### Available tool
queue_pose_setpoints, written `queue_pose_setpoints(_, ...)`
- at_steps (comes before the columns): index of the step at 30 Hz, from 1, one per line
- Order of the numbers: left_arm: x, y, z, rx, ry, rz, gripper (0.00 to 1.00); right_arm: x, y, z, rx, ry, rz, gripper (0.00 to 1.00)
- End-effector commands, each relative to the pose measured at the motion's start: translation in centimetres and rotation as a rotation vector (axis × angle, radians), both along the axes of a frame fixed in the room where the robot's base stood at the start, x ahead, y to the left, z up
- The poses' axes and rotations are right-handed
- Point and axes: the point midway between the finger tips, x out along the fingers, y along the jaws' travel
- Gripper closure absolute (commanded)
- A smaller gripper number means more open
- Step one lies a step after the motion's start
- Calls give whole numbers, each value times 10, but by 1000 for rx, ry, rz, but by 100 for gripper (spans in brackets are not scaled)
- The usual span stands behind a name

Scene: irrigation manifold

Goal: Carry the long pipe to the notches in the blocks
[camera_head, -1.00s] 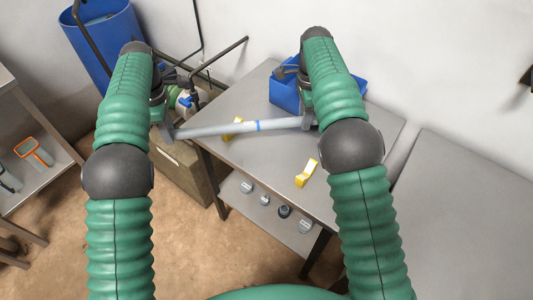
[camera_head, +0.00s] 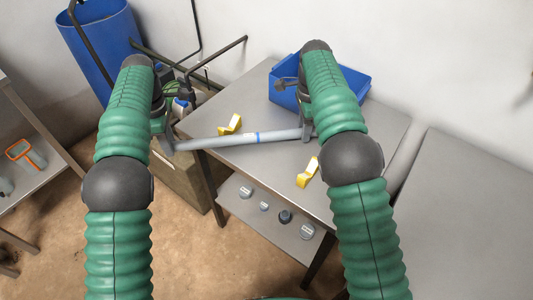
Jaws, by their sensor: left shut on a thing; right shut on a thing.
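The long pipe (camera_head: 225,142) is grey with a blue band near its middle. It spans between my two grippers, above the near left part of the grey table. My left gripper (camera_head: 168,144) is shut on its left end, off the table's left edge. My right gripper (camera_head: 306,133) is shut on its right end, over the table. Two yellow blocks stand on the table: one (camera_head: 230,124) just behind the pipe, the other (camera_head: 307,173) in front of it near the front edge. Their notches are too small to make out clearly.
A blue bin (camera_head: 284,97) stands on the table (camera_head: 252,89) behind my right gripper. Several grey fittings (camera_head: 246,191) lie on the lower shelf. A blue barrel (camera_head: 104,42) and dark pipes (camera_head: 220,57) stand behind at left. Another grey surface (camera_head: 460,200) is at right.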

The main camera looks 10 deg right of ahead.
Motion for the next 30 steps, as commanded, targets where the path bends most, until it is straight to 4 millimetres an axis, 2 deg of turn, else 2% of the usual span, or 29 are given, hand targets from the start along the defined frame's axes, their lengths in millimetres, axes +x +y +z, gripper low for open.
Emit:
queue_pose_setpoints(1,0,-1,-8,-2,-1,-1,100,0,1,-8,2,0,1,100)
queue_pose_setpoints(3,0,-1,-11,-2,-1,-1,100,0,1,-11,2,-1,1,100)
queue_pose_setpoints(4,0,-1,-8,-2,-1,-1,69,0,1,-8,2,-1,1,69)
queue_pose_setpoints(9,0,-1,-7,-1,0,-1,50,0,1,-7,1,0,1,50)
queue_pose_setpoints(19,1,0,-2,0,-2,0,50,0,0,-7,0,0,0,50)
queue_pose_setpoints(26,2,0,43,0,-4,-1,50,0,0,-7,0,0,0,50)
queue_pose_setpoints(30,3,0,60,0,-1,0,50,0,0,-7,0,0,0,50)
